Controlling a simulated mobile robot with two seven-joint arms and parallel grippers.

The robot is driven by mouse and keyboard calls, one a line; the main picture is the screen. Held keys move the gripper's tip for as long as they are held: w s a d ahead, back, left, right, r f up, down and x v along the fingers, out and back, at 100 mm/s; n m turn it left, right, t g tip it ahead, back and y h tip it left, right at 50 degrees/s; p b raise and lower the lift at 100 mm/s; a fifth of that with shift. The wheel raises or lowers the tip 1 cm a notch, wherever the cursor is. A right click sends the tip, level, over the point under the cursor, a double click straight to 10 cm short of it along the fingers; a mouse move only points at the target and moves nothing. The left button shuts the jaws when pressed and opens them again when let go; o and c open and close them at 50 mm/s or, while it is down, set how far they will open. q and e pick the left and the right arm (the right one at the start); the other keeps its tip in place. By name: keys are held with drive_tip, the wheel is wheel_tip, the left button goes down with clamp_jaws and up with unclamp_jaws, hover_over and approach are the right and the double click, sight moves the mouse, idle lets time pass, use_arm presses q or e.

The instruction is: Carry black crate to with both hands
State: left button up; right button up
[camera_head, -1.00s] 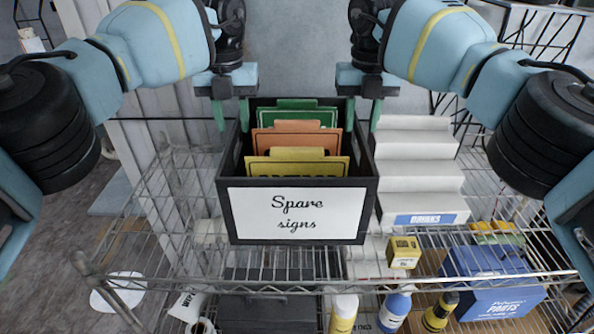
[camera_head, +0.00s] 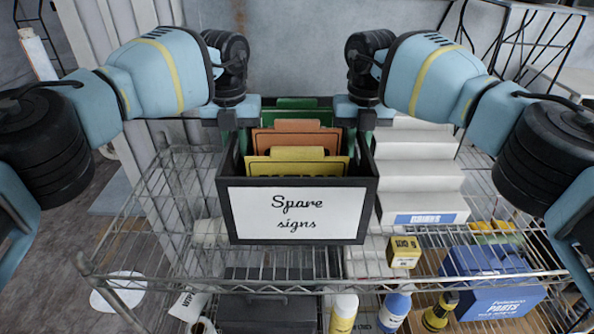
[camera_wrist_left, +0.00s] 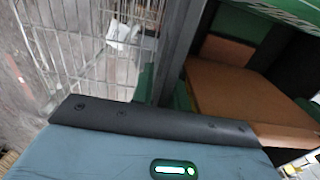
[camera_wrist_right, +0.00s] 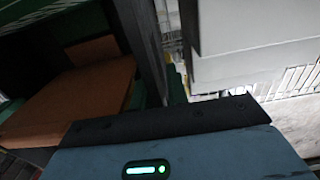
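The black crate (camera_head: 370,210) stands upright on a wire rack shelf, with a white "Spare signs" label on its front. It holds green, orange and yellow signs. My left gripper (camera_head: 238,135) is over its left wall, with green fingers on both sides of that wall. My right gripper (camera_head: 359,135) straddles the right wall in the same way. The wrist views show the crate's left wall (camera_wrist_left: 180,50) and right wall (camera_wrist_right: 140,40) between close-set fingers, so both look shut on it. The inner fingers are partly hidden.
White stepped boxes (camera_head: 420,180) stand close to the crate's right side. A small yellow box (camera_head: 404,252) and a blue parts box (camera_head: 490,280) are lower right. Bottles (camera_head: 394,310) stand below in front. The wire shelf left of the crate (camera_head: 170,200) is mostly clear.

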use_arm(q)
clamp_jaws()
use_arm(e)
clamp_jaws()
use_arm(q)
drive_tip(key=shift+r, duration=0.3)
use_arm(e)
drive_tip(key=shift+r, duration=0.2)
idle(0.4)
